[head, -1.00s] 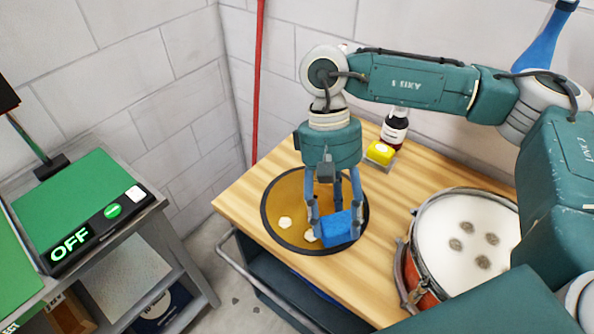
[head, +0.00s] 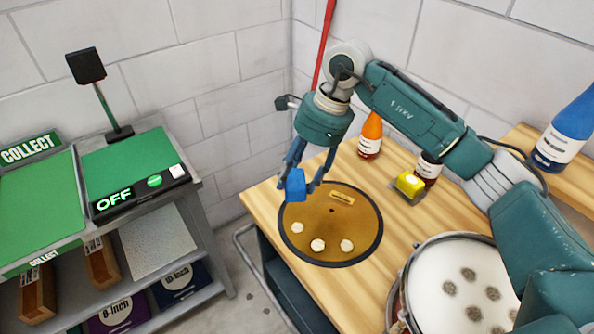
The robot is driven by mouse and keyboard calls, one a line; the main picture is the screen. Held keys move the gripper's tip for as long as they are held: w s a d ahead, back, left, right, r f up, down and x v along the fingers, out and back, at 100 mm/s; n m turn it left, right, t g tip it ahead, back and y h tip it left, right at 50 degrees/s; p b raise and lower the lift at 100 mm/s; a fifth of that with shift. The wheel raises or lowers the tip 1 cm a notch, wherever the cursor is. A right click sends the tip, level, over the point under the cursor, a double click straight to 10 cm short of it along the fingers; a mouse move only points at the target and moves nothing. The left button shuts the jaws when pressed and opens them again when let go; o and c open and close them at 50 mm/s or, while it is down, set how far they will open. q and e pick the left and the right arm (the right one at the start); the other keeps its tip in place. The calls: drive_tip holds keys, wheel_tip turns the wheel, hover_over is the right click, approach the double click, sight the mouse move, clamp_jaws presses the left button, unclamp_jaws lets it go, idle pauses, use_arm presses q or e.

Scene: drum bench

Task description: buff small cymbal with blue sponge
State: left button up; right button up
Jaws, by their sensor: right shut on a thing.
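The small cymbal (head: 330,240) is a brown-gold disc with a dark rim, lying flat on the wooden bench. It has several pale spots on its front part and a small yellow label near its back. My right gripper (head: 304,186) is shut on the blue sponge (head: 295,185), at the back left edge of the cymbal. I cannot tell whether the sponge touches the cymbal. My left gripper is not in view.
A drum (head: 460,285) with dark smudges stands at the front right of the bench (head: 262,205). A green-topped station (head: 130,165) reading OFF is at left.

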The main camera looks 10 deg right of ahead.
drive_tip(key=shift+w+f+m, duration=0.15)
drive_tip(key=shift+w+m, duration=0.15)
drive_tip(key=shift+m, duration=0.1)
drive_tip(key=shift+f, duration=0.25)
drive_tip(key=shift+f+b, duration=0.9)
drive_tip(key=shift+f, duration=0.75)
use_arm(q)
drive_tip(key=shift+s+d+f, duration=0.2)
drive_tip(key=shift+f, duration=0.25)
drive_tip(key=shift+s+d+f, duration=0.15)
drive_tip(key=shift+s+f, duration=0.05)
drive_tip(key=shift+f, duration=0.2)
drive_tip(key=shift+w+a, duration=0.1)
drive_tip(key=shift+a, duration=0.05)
use_arm(e)
drive_tip(key=shift+d, duration=0.1)
